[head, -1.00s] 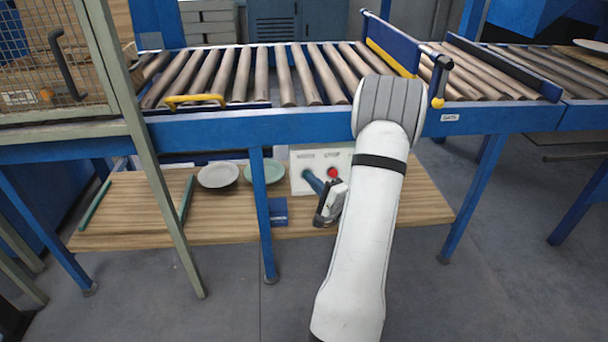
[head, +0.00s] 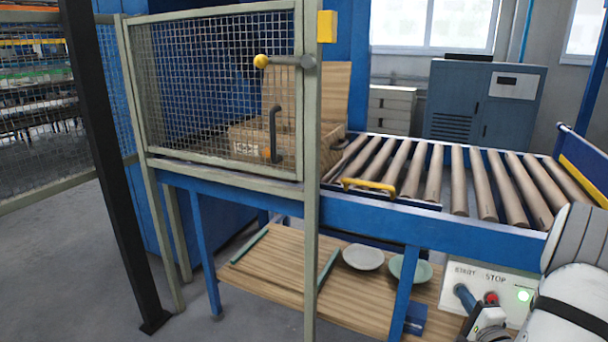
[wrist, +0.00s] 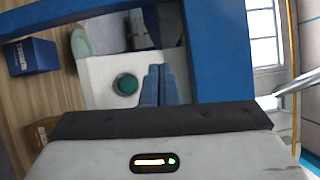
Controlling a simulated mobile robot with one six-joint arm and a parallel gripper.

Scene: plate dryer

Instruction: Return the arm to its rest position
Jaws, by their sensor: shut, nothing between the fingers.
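My gripper (head: 463,292) is at the lower right of the head view, in front of the white START/STOP box (head: 458,276). Its blue fingers are shut together and empty, and they also show in the wrist view (wrist: 158,75). The red stop button (head: 491,298) is just right of the fingers in the head view. A green light (head: 523,296) glows on the box. The wrist view shows a dark green button (wrist: 127,84) on the white box, left of the fingers. I cannot tell whether the fingers touch the box. My arm is cut off at the right edge.
The blue conveyor frame (head: 480,233) and its rollers are above the box. A wooden shelf (head: 285,292) below carries a white plate (head: 362,258), a green plate (head: 410,268) and a small blue box (head: 415,318). A mesh cage (head: 215,85) stands left. Floor at far left is clear.

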